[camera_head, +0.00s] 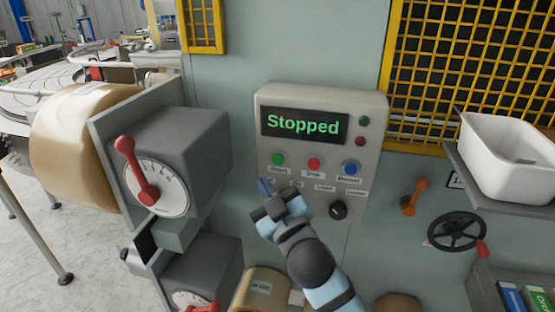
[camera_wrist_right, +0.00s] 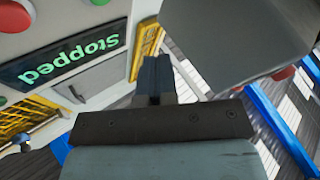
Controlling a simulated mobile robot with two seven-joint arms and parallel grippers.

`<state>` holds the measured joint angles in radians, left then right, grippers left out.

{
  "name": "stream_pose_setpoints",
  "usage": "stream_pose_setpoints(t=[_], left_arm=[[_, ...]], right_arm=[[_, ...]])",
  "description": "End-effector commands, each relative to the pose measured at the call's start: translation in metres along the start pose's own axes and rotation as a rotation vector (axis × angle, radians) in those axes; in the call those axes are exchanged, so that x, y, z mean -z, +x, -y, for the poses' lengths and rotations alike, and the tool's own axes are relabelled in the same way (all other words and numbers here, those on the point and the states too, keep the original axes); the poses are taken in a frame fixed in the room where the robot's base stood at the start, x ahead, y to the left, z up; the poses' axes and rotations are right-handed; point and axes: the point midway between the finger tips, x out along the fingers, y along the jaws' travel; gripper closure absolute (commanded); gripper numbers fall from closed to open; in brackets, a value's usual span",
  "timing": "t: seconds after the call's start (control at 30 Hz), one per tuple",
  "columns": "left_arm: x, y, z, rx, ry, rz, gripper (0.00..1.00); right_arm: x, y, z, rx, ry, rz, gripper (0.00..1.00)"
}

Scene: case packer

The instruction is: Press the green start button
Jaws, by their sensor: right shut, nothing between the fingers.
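The green start button (camera_head: 278,159) is on the grey control panel (camera_head: 370,180), at the left end of a row with a red button (camera_head: 314,163) and a blue button (camera_head: 350,167). The panel's display (camera_head: 304,125) reads "Stopped". My right gripper (camera_head: 266,187) is shut and empty, just below the green button in the head view, apparently apart from it. In the right wrist view its shut fingers (camera_wrist_right: 154,75) point toward the panel side, and the display (camera_wrist_right: 65,55) appears upside down. My left gripper is not in view.
A grey box with a red lever (camera_head: 135,170) juts out left of the panel. A black knob (camera_head: 338,210) sits low on the panel. An orange lever (camera_head: 413,197), a black handwheel (camera_head: 457,232) and a white bin (camera_head: 508,155) are to the right.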

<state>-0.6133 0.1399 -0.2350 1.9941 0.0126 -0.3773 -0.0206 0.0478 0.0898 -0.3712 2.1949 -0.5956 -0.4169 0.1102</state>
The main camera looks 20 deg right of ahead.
Motion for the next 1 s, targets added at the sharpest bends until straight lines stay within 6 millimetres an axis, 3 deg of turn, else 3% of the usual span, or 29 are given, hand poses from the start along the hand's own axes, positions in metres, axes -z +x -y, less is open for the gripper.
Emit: stream_pose_setpoints(t=[0.4, 1.0], left_arm=[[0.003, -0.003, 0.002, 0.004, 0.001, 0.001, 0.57], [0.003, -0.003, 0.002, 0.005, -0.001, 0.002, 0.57]], right_arm=[[-0.026, 0.037, -0.028, 0.000, -0.002, 0.000, 1.00], [-0.032, 0.043, -0.032, 0.000, 0.000, 0.000, 1.00]])
